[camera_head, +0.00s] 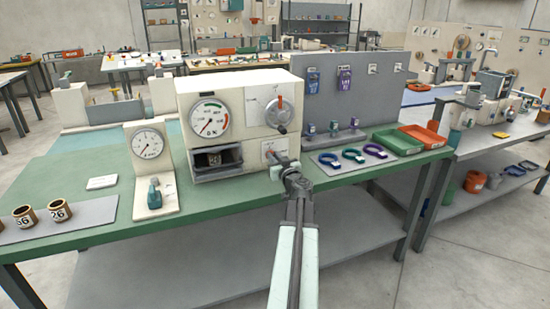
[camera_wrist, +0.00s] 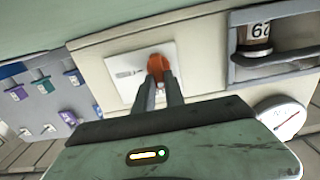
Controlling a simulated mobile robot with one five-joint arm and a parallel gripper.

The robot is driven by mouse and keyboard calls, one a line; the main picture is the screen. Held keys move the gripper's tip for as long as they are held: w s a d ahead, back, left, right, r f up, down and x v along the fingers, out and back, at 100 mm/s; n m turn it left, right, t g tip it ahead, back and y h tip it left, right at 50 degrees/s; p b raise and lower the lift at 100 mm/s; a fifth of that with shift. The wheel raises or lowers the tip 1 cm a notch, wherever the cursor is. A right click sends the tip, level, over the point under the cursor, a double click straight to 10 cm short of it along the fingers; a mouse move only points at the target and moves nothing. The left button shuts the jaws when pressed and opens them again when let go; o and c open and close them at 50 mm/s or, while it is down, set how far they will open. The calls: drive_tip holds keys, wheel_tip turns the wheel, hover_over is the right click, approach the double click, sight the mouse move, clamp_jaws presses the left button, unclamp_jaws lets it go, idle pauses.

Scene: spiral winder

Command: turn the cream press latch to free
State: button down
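In the wrist view, the latch (camera_wrist: 157,64) is a short orange handle on that pale plate (camera_wrist: 120,72).
A numbered canister (camera_wrist: 254,38) sits in the press's open bay (camera_head: 217,162). A small gauge stand (camera_head: 150,150) is to the left. Coloured rings (camera_head: 353,155) and trays (camera_head: 398,141) lie to the right. The bench front (camera_head: 235,203) is clear.

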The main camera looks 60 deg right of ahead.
drive_tip(key=shift+s+d, duration=0.1)
drive_tip(key=shift+d, duration=0.05)
drive_tip(key=shift+m, duration=0.4)
drive_tip(key=m, duration=0.3)
drive_tip(key=shift+s+d+f+m, duration=0.1)
drive_tip(key=shift+s+m, duration=0.05)
drive_tip(key=shift+m, duration=0.15)
drive_tip(key=m, duration=0.4)
drive_tip(key=shift+s+d+f, duration=0.1)
drive_tip(key=shift+d+f, duration=0.05)
drive_tip(key=m, duration=0.2)
drive_tip(key=m+b, duration=0.1)
drive_tip(key=m, duration=0.2)
drive_tip(key=shift+s+d+f, duration=0.1)
drive_tip(key=shift+f, duration=0.1)
drive_tip(key=shift+f+m, duration=0.2)
drive_tip(key=shift+m, duration=2.1)
drive_tip(key=c, duration=1.4)
unclamp_jaws()
